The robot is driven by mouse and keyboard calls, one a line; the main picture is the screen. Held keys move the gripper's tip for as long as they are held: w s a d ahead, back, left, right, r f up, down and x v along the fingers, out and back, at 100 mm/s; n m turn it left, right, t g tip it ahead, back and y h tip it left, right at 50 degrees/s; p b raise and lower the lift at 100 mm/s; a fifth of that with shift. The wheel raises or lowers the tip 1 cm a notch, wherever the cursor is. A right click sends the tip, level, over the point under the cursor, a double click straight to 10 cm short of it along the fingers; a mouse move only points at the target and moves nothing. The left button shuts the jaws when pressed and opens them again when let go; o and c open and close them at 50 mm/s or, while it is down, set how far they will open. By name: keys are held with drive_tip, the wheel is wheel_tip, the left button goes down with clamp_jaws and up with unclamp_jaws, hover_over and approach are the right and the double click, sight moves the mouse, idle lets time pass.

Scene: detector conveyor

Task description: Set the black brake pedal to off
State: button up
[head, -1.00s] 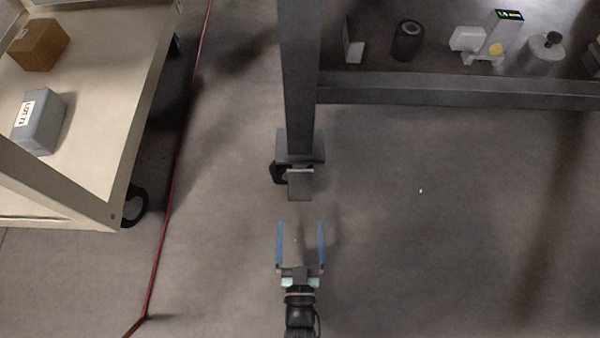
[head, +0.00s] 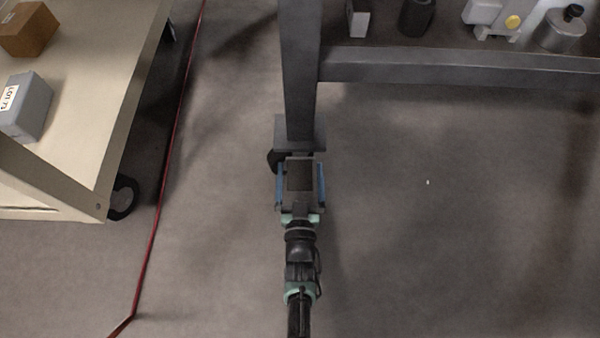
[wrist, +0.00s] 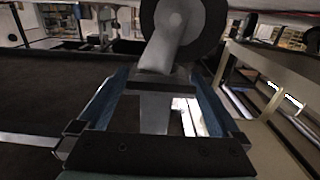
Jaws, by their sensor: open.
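The black brake pedal (head: 300,176) is a small dark plate at the caster (head: 272,160) under the grey post. In the head view it lies between the two blue fingers of my gripper (head: 300,168). My gripper is open, low near the floor, with one finger on each side of the pedal. I cannot tell whether the fingers touch it. In the wrist view my blue fingers (wrist: 160,88) frame a dark bar, which looks like the pedal's edge (wrist: 148,81), below the caster wheel (wrist: 205,20). The pedal's tilt is hard to judge.
The grey post (head: 300,75) stands just beyond the pedal, with a crossbar (head: 450,67) running right. A beige cart (head: 95,110) with boxes stands at the left. A red line (head: 165,190) runs along the floor. The floor at right is mostly clear.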

clamp_jaws()
idle(0.3)
